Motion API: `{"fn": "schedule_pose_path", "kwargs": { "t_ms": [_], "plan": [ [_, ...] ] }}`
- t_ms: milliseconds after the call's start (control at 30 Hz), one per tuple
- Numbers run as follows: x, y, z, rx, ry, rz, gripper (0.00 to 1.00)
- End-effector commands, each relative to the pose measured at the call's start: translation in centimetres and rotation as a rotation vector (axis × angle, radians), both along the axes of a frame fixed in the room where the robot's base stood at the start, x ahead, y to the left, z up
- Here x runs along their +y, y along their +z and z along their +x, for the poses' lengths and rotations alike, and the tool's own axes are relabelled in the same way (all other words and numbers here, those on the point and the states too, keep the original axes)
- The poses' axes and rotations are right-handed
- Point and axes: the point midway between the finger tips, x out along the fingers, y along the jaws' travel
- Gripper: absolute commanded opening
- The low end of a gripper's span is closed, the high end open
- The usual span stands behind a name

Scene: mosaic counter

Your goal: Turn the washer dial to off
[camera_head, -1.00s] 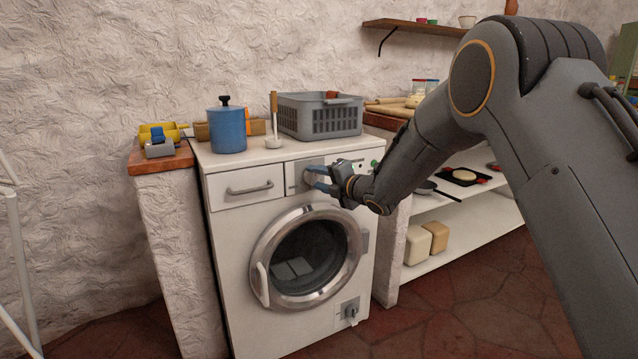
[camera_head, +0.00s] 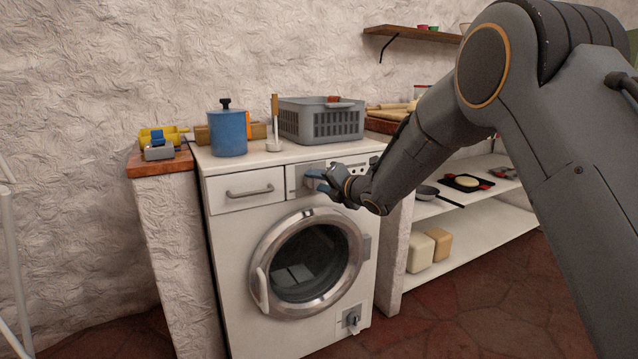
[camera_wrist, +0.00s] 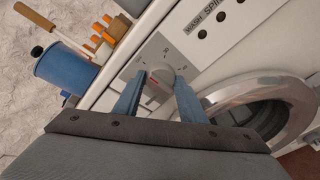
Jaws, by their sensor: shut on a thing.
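The white washer (camera_head: 225,225) stands in the middle of the head view with its round door shut. Its dial (camera_wrist: 161,80) is a pale round knob with a red mark, on a grey panel at the upper front, beside the drawer. My gripper (camera_wrist: 160,84) has its two blue fingers on either side of the dial and is shut on it. In the head view my gripper (camera_head: 313,179) reaches the panel from the right and hides most of the dial.
A blue pot (camera_head: 227,132), a ladle (camera_head: 274,125) and a grey basket (camera_head: 330,122) stand on the washer top. A drawer (camera_head: 245,190) is left of the dial. Shelves (camera_head: 470,225) with a pan are at the right.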

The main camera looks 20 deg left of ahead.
Motion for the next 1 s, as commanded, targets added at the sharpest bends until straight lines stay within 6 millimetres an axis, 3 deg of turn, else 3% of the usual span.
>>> {"fn": "schedule_pose_path", "kwargs": {
  "t_ms": [33, 67, 167, 567, 1000],
  "plan": [
    [0.0, 0.0, 0.0, 0.0, 0.0, 0.0, 0.15],
    [0.0, 0.0, 0.0, 0.0, 0.0, 0.0, 0.39],
    [0.0, 0.0, 0.0, 0.001, 0.0, 0.001, 0.56],
    [-0.6, 0.1, -0.4, 0.001, -0.001, 0.0, 0.56],
    [-5.7, 1.3, -3.9, 0.002, -0.001, 0.0, 0.56]
  ]
}}
